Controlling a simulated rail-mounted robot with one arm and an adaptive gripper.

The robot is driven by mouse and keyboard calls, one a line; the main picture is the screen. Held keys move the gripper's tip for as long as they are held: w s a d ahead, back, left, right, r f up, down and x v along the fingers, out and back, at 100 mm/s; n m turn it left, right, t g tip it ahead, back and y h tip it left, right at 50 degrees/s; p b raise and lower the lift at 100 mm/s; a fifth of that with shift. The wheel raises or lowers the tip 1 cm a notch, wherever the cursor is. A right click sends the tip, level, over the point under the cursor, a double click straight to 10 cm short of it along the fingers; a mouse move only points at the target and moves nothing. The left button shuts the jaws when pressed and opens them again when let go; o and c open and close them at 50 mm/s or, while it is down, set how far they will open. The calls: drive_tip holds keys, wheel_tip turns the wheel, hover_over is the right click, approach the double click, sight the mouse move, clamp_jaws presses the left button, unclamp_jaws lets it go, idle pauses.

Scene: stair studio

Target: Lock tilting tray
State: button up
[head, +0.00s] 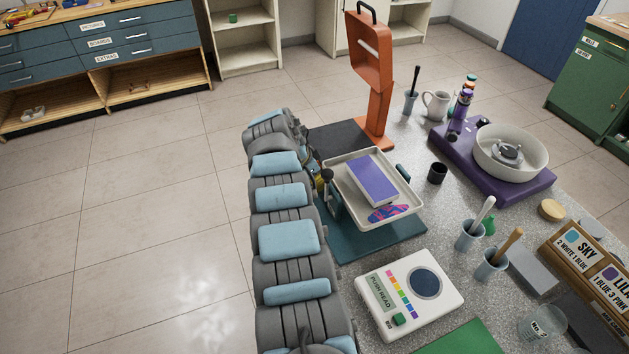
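The cream tray (402,222) sits above a teal base (380,247) in the middle of the bench. It looks slightly tilted, but I cannot be sure. A purple-topped block (371,181) and a flat pink and blue oval piece (388,213) lie in it.
An orange stand (374,75) rises behind the tray. A white push-read device (409,293) stands in front. A black cup (437,172), tool cups (470,235) and a purple wheel base with a white bowl (540,150) stand to the right. The floor at left is clear.

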clamp_jaws()
drive_tip(key=shift+w+r+n+p, duration=0.1)
drive_tip(key=shift+n+p, duration=0.4)
drive_tip(key=shift+p, duration=1.05)
drive_tip(key=shift+w+n+t+y+p, duration=0.1)
drive_tip(key=shift+n+t+y+p, duration=0.25)
drive_tip(key=shift+n, duration=0.25)
drive_tip(key=shift+f, duration=0.25)
drive_tip(key=o, duration=0.6)
unclamp_jaws()
drive_tip(key=shift+r, duration=0.1)
